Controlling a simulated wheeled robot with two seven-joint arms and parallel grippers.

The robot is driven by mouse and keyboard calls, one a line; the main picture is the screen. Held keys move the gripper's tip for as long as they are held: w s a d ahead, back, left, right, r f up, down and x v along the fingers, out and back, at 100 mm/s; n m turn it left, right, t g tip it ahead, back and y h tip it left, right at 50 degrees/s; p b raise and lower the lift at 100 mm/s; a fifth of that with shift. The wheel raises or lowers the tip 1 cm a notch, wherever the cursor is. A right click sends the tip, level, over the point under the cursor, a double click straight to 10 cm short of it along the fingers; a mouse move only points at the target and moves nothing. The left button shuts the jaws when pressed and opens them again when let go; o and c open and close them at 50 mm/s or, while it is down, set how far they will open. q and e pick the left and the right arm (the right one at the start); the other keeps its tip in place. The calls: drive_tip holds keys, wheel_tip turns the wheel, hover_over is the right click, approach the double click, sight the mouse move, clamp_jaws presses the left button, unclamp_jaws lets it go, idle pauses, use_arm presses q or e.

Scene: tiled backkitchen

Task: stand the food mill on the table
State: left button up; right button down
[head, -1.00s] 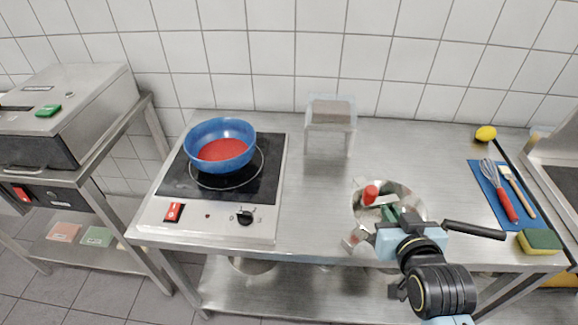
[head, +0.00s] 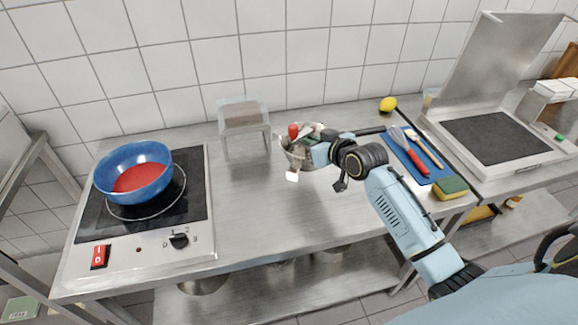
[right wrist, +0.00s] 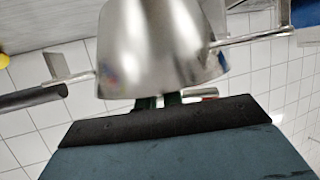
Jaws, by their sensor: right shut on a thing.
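The food mill is a shiny metal bowl (head: 297,158) with a red knob, green parts inside and a long black handle (head: 369,131). It is at the middle of the steel table (head: 262,218), just right of a small clear stand. My right gripper (head: 318,153) is shut on its near right side and partly hides it. The mill looks roughly upright. I cannot tell if its feet touch the table. My left gripper is out of view.
The clear stand (head: 243,117) is close on the left. A hob (head: 190,190) with a blue pan (head: 133,172) is further left. The front middle is clear.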

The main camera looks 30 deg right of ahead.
wheel_tip(320, 180, down, 8)
drive_tip(key=shift+r+b, duration=0.1)
drive_tip(key=shift+b, duration=0.6)
drive_tip(key=c, duration=2)
unclamp_jaws()
drive_tip(key=shift+a+f, duration=0.1)
drive_tip(key=shift+f, duration=0.1)
drive_tip(key=o, duration=0.5)
drive_tip(key=shift+c, duration=0.2)
drive_tip(key=shift+s+r, duration=0.1)
drive_tip(key=shift+r, duration=0.1)
drive_tip(key=p+v, duration=0.2)
drive_tip(key=v, duration=0.9)
drive_tip(key=shift+s+r, duration=0.2)
drive_tip(key=shift+s, duration=0.15)
